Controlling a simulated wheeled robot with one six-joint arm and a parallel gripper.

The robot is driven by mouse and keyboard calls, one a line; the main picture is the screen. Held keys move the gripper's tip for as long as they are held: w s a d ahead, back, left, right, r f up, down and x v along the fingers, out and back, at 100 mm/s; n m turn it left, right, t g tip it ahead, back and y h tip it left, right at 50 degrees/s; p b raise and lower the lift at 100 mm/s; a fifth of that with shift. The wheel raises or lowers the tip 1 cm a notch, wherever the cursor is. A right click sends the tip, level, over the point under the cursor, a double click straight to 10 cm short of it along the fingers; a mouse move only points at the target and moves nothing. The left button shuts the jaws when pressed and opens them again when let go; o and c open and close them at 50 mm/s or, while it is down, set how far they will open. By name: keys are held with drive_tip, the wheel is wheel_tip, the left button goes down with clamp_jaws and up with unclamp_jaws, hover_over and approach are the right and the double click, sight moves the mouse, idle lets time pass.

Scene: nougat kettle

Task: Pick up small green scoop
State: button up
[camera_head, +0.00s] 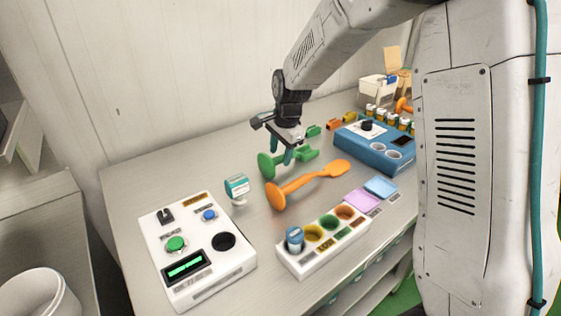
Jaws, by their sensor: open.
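A green scoop (266,165) lies on the grey worktop near its middle. Its round end shows at the left, and green parts extend right behind my gripper's fingers. My gripper (282,151) points down over this green scoop with its teal fingertips apart and nothing visible between them. The fingers hide part of the scoop, and I cannot tell whether they touch it. Another small green piece (313,131) shows farther back.
An orange spoon-like tool (305,183) lies just in front of the scoop. A white button panel (190,270), a small teal-and-white item (237,188), a white holder with coloured wells (305,268) and a blue device (372,152) stand around it. The left rear worktop is clear.

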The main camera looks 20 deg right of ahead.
sight(280, 156)
drive_tip(key=f, duration=0.3)
drive_tip(key=shift+w+a+f, duration=0.1)
drive_tip(key=shift+w+a, duration=0.05)
drive_tip(key=shift+w, duration=0.1)
clamp_jaws()
wheel_tip(280, 156, up, 15)
idle(0.6)
